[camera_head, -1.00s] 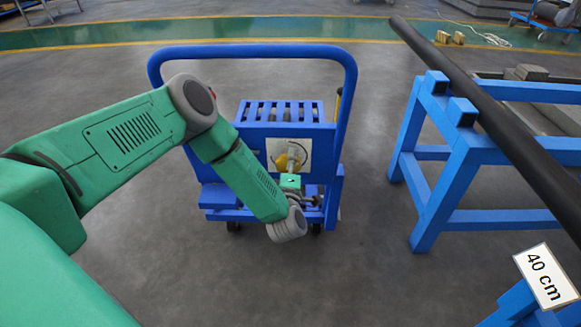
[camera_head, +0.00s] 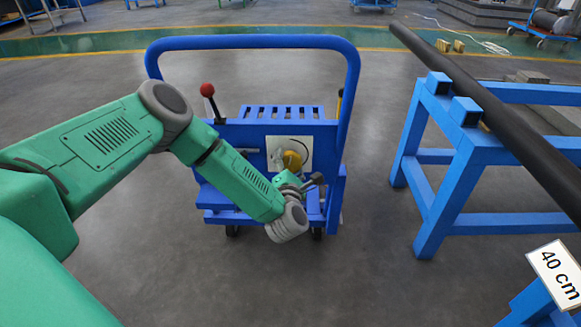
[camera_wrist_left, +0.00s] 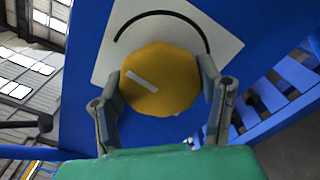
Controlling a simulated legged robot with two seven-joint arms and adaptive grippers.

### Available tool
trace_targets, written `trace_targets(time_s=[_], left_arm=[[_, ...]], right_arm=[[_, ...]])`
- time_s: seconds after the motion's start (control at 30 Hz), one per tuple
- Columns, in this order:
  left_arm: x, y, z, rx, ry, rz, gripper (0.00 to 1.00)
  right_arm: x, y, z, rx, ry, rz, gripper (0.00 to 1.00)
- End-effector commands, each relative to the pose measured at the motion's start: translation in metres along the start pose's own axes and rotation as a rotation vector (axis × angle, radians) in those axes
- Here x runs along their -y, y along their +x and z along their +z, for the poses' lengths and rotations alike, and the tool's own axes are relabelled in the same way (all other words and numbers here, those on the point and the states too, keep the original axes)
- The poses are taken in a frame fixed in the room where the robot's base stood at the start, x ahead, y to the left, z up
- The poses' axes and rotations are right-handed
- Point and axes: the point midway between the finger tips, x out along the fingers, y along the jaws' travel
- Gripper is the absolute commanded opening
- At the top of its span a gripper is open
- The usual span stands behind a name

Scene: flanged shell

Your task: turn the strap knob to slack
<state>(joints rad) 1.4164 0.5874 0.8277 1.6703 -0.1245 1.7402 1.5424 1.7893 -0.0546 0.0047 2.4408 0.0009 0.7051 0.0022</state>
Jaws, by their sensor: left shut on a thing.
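The strap knob (camera_wrist_left: 160,80) is a yellow, many-sided knob with a pale pointer mark on its face. It sits on a white plate (camera_wrist_left: 108,50) with a black arc, on the blue cart's panel. In the head view the knob (camera_head: 292,160) shows partly, behind my left wrist. My left gripper (camera_wrist_left: 160,85) is shut on the knob, one finger on each side of it. It also shows in the head view (camera_head: 300,172), small and partly hidden by my wrist. My right gripper is not in view.
The blue cart (camera_head: 250,42) has a tall hoop handle and a red-tipped lever (camera_head: 208,90) left of the plate. A blue stand (camera_head: 440,170) with a long black bar (camera_head: 490,125) is at right. A "40 cm" sign (camera_head: 558,270) is lower right.

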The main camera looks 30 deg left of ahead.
Motion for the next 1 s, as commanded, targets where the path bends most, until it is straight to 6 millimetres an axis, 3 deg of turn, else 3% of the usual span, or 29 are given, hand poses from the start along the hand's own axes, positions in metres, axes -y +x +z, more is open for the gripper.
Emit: trace_targets(time_s=[0.03,0.4,0.9,0.93,1.0], left_arm=[[0.0044,-0.0031,-0.0112,-0.015,-0.018,-0.009,0.31],[0.0047,-0.0031,-0.0099,-0.015,-0.155,-0.011,0.31],[0.005,-0.0031,-0.0089,-0.014,-0.174,-0.013,0.31],[0.0051,-0.0031,-0.0089,-0.014,-0.174,-0.013,0.63],[0.0051,-0.003,-0.0088,-0.014,-0.174,-0.013,0.81]], right_arm=[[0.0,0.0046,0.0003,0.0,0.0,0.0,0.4],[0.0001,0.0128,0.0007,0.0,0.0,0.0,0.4],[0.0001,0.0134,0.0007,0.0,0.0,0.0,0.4],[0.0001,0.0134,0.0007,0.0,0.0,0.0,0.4],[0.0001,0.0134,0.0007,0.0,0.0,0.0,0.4]])
